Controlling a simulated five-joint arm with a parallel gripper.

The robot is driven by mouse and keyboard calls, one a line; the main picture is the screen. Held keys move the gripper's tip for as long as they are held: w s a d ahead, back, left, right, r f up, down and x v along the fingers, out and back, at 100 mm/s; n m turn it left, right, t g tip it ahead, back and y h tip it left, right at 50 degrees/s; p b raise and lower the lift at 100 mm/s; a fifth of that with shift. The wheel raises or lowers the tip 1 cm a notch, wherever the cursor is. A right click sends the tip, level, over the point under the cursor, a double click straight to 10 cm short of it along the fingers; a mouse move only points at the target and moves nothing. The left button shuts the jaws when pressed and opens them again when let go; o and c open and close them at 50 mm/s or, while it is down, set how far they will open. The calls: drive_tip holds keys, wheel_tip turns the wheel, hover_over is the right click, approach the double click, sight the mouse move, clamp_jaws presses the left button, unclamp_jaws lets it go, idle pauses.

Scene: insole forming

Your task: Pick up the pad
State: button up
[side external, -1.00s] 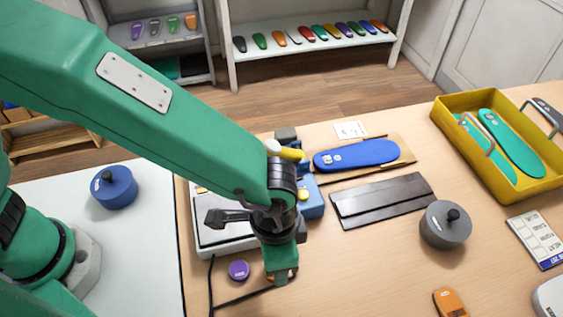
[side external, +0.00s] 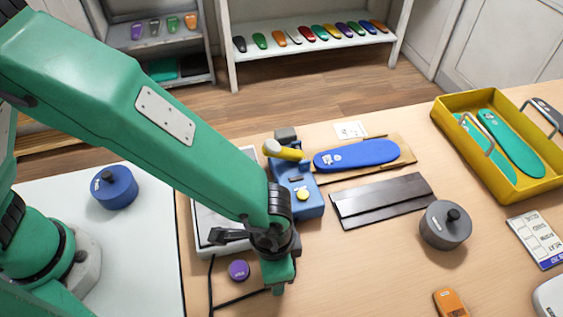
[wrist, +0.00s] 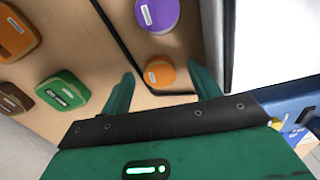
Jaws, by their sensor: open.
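Small round pads lie on the wooden table. A purple one (side external: 238,270) sits just left of my gripper (side external: 280,286) in the side view, and it also shows at the top of the wrist view (wrist: 157,14). An orange round pad (wrist: 160,73) shows between my fingertips (wrist: 164,82) in the wrist view, with a finger on each side. In the side view this orange pad is hidden by my arm. My gripper is open and empty, pointing down. I cannot tell its exact height above the table.
Orange (wrist: 15,32), green (wrist: 62,90) and brown pieces lie to the left in the wrist view. A dark cable (side external: 210,285) runs near the purple pad. A blue device (side external: 305,200), a grey lidded pot (side external: 445,225) and a yellow tray (side external: 470,165) stand beyond.

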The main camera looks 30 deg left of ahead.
drive_tip(key=c, duration=1.1)
drive_tip(key=shift+r, duration=5.05)
